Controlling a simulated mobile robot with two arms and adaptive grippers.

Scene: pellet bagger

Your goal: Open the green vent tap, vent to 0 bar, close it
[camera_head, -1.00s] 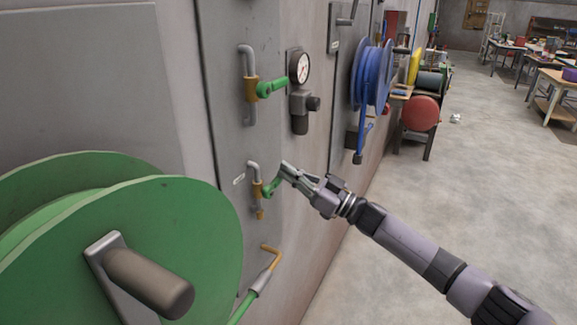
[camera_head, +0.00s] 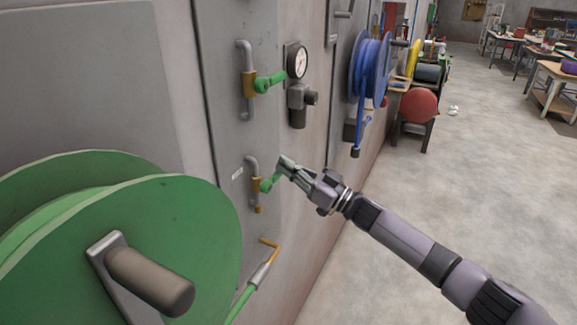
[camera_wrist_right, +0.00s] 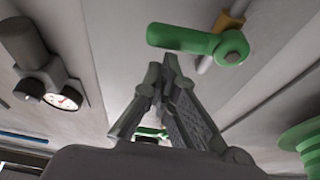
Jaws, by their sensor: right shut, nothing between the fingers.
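The lower green tap lever (camera_head: 270,183) sits on a brass valve body (camera_head: 257,187) on a thin grey pipe and points right, slightly up. My right gripper (camera_head: 284,163) is shut and empty, its tips close to the lever's free end; contact is unclear. In the right wrist view a green lever (camera_wrist_right: 185,40) lies just above the shut fingertips (camera_wrist_right: 168,72), seemingly the same tap. A second green tap (camera_head: 272,84) is higher up, pointing right towards the pressure gauge (camera_head: 299,62). The gauge reading is too small to tell. My left gripper is out of view.
A big green hose reel (camera_head: 150,235) fills the lower left. A brass-tipped hose end (camera_head: 268,258) hangs below the lower tap. A blue reel (camera_head: 372,75) and a red round object (camera_head: 419,106) stand further along the wall.

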